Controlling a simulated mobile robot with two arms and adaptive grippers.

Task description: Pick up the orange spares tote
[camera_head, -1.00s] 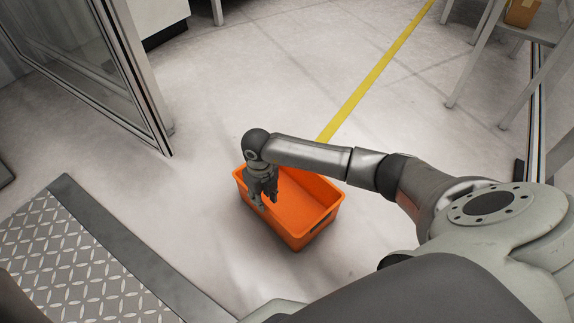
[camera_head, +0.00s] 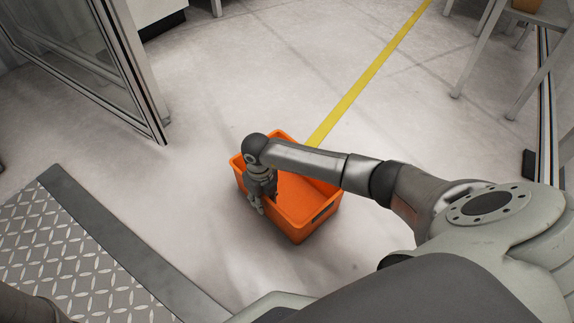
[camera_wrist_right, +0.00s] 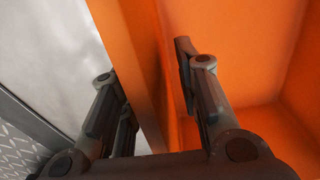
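The orange spares tote (camera_head: 318,217) stands upright on the floor, empty as far as I can see. My right gripper (camera_head: 264,205) points down at the tote's left wall, and my forearm crosses above the tote, hiding part of its inside. In the right wrist view, the tote's wall (camera_wrist_right: 138,65) runs between the two fingers of my right gripper (camera_wrist_right: 148,85). One finger is outside the wall and the other inside. The fingers are apart, with gaps beside the wall, so the gripper is open around it. My left gripper is not in view.
A grey-edged tread-plate platform (camera_head: 75,255) lies at lower left. A glass-panelled door or guard (camera_head: 95,70) stands at upper left. A grey table (camera_head: 500,45) with a brown box (camera_head: 527,5) is at upper right. A yellow floor line (camera_head: 370,75) runs behind the tote; floor around is clear.

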